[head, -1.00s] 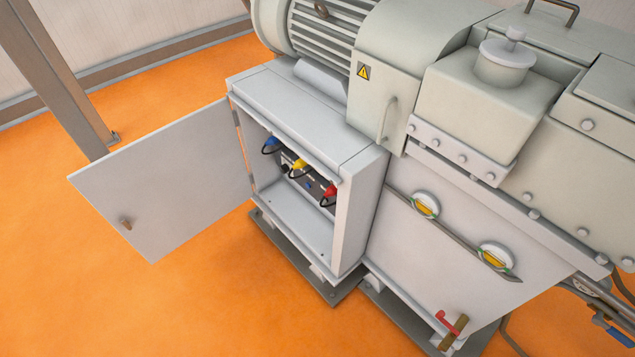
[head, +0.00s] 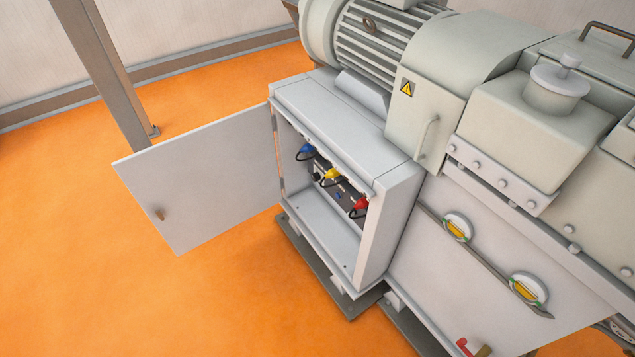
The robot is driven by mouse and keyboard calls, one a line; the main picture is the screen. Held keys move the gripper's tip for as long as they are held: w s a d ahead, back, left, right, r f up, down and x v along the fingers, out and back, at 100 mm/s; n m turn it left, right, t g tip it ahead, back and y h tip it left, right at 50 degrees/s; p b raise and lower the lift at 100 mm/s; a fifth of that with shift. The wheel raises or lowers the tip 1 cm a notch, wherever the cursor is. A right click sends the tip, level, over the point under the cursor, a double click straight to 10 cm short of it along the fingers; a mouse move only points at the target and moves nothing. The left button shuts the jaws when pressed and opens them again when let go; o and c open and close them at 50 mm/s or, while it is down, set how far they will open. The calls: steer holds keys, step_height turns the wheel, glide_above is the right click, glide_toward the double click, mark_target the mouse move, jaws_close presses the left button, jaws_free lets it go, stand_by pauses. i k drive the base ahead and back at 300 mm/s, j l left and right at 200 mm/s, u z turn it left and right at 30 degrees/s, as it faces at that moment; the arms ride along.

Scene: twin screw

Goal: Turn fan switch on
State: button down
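A grey electrical cabinet (head: 335,122) stands under the motor of a large machine, with its door (head: 205,185) swung wide open to the left. Inside it, blue (head: 305,152), yellow (head: 330,176) and red (head: 359,205) parts with black cables sit in a row on a dark panel (head: 343,192). I cannot tell which part, if any, is the fan switch; the details are too small. My gripper is not in view.
The finned motor (head: 385,40) and the machine housing (head: 500,240) fill the right side. A grey post (head: 115,80) stands at the back left. The orange floor (head: 60,250) is clear in front of the cabinet and to its left.

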mark_target(316, 177)
steer(key=i+j+z, duration=0.15)
steer(key=z, duration=0.2)
steer(key=i+j+z, duration=0.1)
steer(key=z, duration=0.25)
steer(key=i+j+z, duration=0.15)
steer(key=j, duration=0.35)
steer(key=i+j+z, duration=0.1)
steer(key=j, duration=0.35)
steer(key=i+j+z, duration=0.15)
steer(key=j, duration=0.4)
steer(key=j+z, duration=0.1)
steer(key=j, duration=0.4)
steer(key=i+j, duration=0.1)
steer(key=j, duration=0.35)
steer(key=i+j, duration=0.1)
steer(key=j, duration=0.35)
steer(key=i+j, duration=0.1)
steer(key=j, duration=0.4)
steer(key=i+j, duration=0.1)
steer(key=j, duration=0.35)
steer(key=i+j, duration=0.1)
steer(key=j, duration=0.35)
steer(key=z, duration=0.05)
